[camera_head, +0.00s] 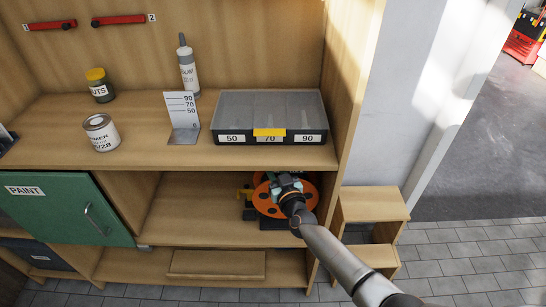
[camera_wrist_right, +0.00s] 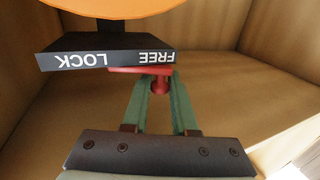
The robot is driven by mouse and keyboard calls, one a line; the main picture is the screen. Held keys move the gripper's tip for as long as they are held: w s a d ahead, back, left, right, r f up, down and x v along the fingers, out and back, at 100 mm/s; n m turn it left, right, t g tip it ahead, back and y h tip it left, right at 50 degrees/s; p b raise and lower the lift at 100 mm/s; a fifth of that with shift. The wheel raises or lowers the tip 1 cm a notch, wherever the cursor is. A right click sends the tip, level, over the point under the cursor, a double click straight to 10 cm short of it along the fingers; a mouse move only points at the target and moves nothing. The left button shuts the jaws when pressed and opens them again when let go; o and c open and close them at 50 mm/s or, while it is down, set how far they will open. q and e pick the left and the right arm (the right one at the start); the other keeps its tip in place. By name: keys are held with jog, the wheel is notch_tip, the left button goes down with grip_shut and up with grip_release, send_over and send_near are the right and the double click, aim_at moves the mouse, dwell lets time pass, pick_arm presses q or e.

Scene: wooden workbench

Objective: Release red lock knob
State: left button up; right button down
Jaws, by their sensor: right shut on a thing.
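The red lock knob (camera_wrist_right: 159,84) shows in the wrist view, between the green fingertips of my right gripper (camera_wrist_right: 160,88), which is shut on it. Its flat red arm reaches left along the edge of a black block (camera_wrist_right: 105,53). The block carries the words LOCK and FREE, upside down in this view. The arm lies under FREE and ends near the gap between the words. In the head view my right gripper (camera_head: 285,188) is in the lower shelf bay, in front of an orange disc (camera_head: 263,200); the knob is hidden there. My left gripper is out of view.
The shelf board (camera_head: 190,215) left of the disc is bare. The upper board (camera_head: 320,155) overhangs the bay, and a wooden side panel (camera_head: 335,150) bounds it on the right. A small wooden step (camera_head: 372,205) stands outside, close to my forearm. A black compartment box (camera_head: 268,117) sits above.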

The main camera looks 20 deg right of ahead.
dwell(0.3)
jog(key=c, duration=0.7)
grip_release()
jog(key=shift+s, duration=0.55)
jog(key=s+p, duration=0.2)
jog(key=s, duration=0.9)
jog(key=shift+s+d, duration=0.15)
jog(key=shift+d, duration=0.2)
